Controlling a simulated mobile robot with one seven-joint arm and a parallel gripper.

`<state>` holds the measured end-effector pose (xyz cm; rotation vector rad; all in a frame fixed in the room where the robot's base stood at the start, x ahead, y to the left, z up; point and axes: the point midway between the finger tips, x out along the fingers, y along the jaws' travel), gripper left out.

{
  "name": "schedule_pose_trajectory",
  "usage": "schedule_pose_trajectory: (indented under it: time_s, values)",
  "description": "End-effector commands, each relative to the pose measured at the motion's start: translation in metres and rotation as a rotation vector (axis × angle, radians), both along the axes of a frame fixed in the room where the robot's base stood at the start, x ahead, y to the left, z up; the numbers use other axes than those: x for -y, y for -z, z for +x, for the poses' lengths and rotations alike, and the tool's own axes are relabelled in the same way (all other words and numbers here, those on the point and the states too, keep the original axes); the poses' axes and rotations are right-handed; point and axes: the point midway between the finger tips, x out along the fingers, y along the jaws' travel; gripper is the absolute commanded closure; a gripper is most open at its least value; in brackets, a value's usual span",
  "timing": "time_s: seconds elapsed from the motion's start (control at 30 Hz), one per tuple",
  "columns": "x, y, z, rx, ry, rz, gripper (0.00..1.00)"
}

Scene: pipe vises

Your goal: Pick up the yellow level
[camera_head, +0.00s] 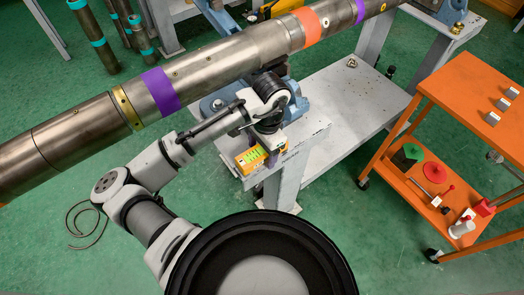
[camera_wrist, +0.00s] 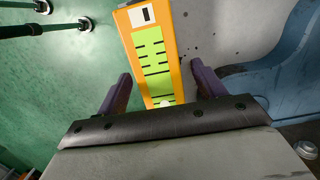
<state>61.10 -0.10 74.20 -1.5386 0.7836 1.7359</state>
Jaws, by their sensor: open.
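The yellow level (camera_head: 251,158) lies on the corner of the grey-white bench in the head view, beside the blue vise. In the wrist view the level (camera_wrist: 153,55) is an orange-yellow bar with a bright green marked face, running up from between the fingers. My gripper (camera_wrist: 161,90) is open, with one dark purple finger on each side of the level and a gap to each finger. In the head view my gripper (camera_head: 268,158) is just at the level, partly hidden by the wrist. The level's near end is hidden behind the gripper body in the wrist view.
The bench (camera_head: 335,100) has a bare white top to the right. A blue vise (camera_head: 222,100) stands close by and shows at the right of the wrist view (camera_wrist: 290,75). A long steel pipe (camera_head: 215,72) runs overhead. An orange cart (camera_head: 470,90) stands at right.

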Motion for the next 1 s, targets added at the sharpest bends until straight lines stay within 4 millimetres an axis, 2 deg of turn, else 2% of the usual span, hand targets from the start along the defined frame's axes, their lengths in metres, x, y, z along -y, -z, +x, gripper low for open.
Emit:
schedule_pose_trajectory:
  time_s: [0.17, 0.67, 1.0]
  values:
    - [0.0001, 0.0002, 0.0000, 0.000, 0.000, 0.000, 0.31]
    - [-0.0001, -0.0007, 0.0001, 0.001, 0.000, 0.001, 0.96]
    - [0.0000, -0.0066, 0.0001, 0.001, 0.001, 0.001, 0.97]
